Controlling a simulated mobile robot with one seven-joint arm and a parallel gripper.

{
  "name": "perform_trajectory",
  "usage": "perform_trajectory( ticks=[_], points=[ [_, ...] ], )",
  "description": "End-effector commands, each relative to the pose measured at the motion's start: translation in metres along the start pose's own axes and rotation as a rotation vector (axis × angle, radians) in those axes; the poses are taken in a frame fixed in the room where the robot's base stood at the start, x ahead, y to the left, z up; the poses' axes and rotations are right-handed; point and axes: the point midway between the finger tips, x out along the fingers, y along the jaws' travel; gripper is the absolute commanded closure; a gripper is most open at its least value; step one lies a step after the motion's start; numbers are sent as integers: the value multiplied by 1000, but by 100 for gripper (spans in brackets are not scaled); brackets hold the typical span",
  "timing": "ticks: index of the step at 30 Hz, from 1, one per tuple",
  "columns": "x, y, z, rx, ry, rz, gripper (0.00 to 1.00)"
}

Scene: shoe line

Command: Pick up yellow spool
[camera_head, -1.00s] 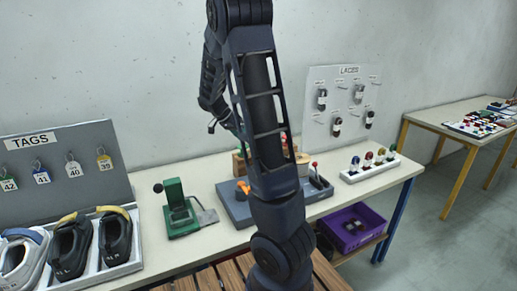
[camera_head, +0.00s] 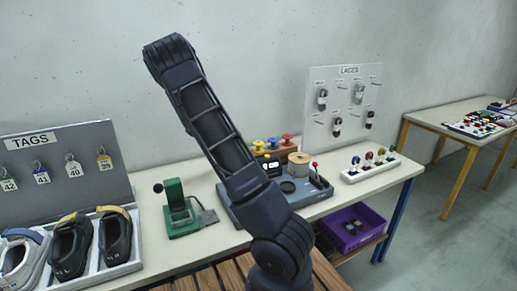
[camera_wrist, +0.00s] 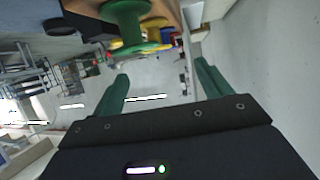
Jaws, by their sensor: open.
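The yellow spool (camera_head: 258,145) stands on a wooden rack at the back of the bench, left of a blue spool (camera_head: 272,143) and a red spool (camera_head: 287,140). In the wrist view the yellow spool (camera_wrist: 155,25) is partly hidden behind a nearer green spool (camera_wrist: 128,25). My gripper (camera_wrist: 163,78) shows in the wrist view with its green fingers apart and nothing between them. The spools lie beyond the fingertips, toward the top of that picture and left of centre.
A grey station (camera_head: 310,192) with a tan roll (camera_head: 298,165) sits below the rack. A green press (camera_head: 181,212) stands to its left. The LACES board (camera_head: 345,95) and a white strip of small spools (camera_head: 370,170) are at the right. A purple crate (camera_head: 350,228) is below.

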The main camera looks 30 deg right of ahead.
Motion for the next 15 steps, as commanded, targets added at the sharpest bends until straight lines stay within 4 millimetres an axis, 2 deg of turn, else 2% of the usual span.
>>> perform_trajectory(
  ticks=[7, 15],
  points=[
    [36, 1, -1, -1, 0, 4, 23],
    [53, 2, -1, -1, -2, 3, 23]
  ],
)
